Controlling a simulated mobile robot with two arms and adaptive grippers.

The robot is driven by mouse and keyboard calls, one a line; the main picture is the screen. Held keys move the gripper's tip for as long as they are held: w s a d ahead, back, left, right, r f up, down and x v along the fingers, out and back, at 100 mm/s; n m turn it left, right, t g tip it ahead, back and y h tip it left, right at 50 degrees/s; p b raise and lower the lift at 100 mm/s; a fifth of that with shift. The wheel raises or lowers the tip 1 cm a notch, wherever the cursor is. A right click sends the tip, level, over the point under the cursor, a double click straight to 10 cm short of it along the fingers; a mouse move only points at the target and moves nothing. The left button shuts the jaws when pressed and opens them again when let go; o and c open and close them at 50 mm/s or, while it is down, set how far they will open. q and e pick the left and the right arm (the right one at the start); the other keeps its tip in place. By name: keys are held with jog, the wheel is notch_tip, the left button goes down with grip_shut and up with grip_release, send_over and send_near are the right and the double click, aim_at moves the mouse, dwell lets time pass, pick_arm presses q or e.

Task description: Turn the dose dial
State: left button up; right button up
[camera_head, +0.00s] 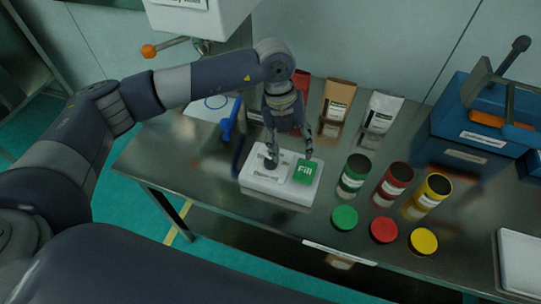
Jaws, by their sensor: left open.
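The dosing panel (262,185) is a white box on the steel table, with small printed labels. A dark round dose dial (270,161) sits on its left part and a green button marked Fill (305,172) on its right. My left gripper (289,157) is above the panel, pointing down and open. One fingertip is close by the dial and the other is close by the green button. I cannot tell whether either touches. My right gripper is not in view.
Green (355,174), red (393,180) and yellow (431,192) jars stand right of the panel, their lids lying in front. Bags (383,112) stand behind. A blue machine (470,125) is at the right, beside a white tray (519,262). A white housing (200,18) hangs above.

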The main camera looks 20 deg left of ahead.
pick_arm(q)
jog(key=y, duration=0.2)
send_over(271, 159)
jog(key=n, duration=0.1)
notch_tip(271, 159, down, 9)
jog(key=p, duration=0.3)
jog(key=shift+r, duration=0.2)
jog(key=shift+f, duration=0.65)
jog(key=c, duration=1.1)
